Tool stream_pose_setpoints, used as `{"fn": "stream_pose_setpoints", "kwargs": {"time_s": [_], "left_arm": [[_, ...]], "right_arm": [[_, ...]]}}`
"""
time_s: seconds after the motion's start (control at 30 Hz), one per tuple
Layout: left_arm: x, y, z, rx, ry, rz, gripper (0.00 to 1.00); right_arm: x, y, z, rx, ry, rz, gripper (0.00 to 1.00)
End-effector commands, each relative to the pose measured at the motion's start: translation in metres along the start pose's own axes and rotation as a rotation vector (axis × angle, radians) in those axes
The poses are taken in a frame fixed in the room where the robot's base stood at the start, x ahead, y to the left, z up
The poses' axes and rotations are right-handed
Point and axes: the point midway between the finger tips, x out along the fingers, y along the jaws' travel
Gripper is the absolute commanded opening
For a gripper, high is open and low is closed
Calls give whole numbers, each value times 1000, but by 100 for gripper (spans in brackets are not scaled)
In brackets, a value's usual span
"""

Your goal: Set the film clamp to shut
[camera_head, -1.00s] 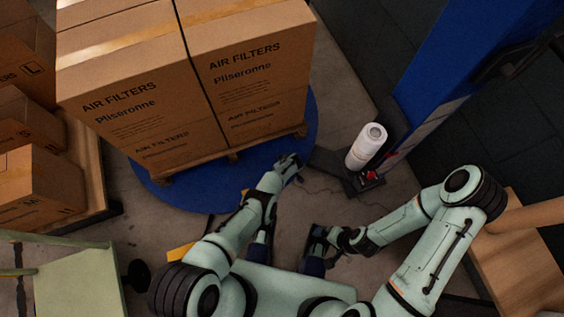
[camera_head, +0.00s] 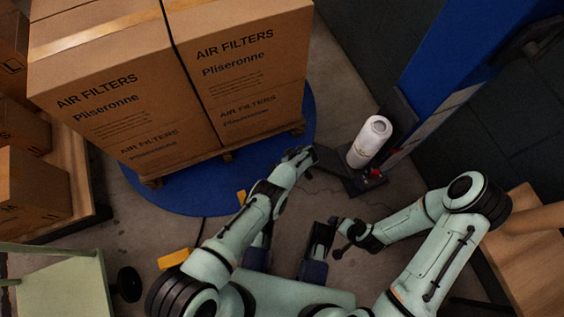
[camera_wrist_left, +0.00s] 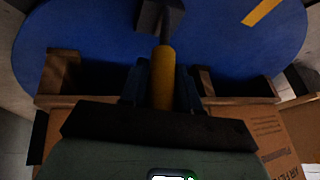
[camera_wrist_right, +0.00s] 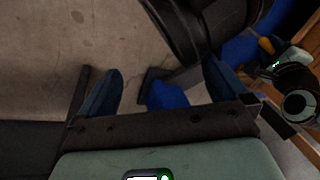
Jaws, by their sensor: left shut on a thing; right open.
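The film clamp shows in the left wrist view as a yellow handle (camera_wrist_left: 163,75) on a dark stem and block (camera_wrist_left: 158,16), over the blue turntable (camera_wrist_left: 85,30). My left gripper (camera_wrist_left: 162,92) is shut on the yellow handle, one finger on each side of it. In the head view my left gripper (camera_head: 306,156) is at the turntable's right edge, beside the pallet; the clamp is not clearly visible there. My right gripper (camera_wrist_right: 162,88) is open, with nothing held, over the floor. In the head view it (camera_head: 336,226) is low in the middle.
Air filter boxes (camera_head: 110,95) stand on a pallet (camera_head: 228,156) on the turntable. A white film roll (camera_head: 369,142) stands by the blue mast (camera_head: 440,60). Cartons (camera_head: 30,195) are at the left. A wooden surface (camera_head: 525,250) is at the right. Grey floor is between.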

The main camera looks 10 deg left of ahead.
Motion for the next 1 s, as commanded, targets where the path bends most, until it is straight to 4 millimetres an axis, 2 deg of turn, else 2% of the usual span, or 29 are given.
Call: {"fn": "stream_pose_setpoints", "kwargs": {"time_s": [0.03,0.1,0.43,0.47,0.5,0.53,0.83,1.0], "left_arm": [[4,2,2,6,2,-11,0],[3,3,2,10,4,-21,0],[0,2,2,11,4,-30,0],[0,2,2,11,4,-30,34],[0,2,2,10,4,-30,48],[0,2,2,10,4,-30,53],[-1,2,1,10,5,-28,53],[-17,3,-1,10,6,-27,53]], "right_arm": [[9,4,-3,4,7,5,100],[12,6,-5,6,14,9,100],[11,7,-7,8,17,11,100],[11,7,-6,8,17,11,100],[11,7,-6,8,16,11,100],[11,7,-6,8,16,11,100],[11,6,-6,7,16,10,100],[-1,-3,-15,-2,44,-7,100]]}}
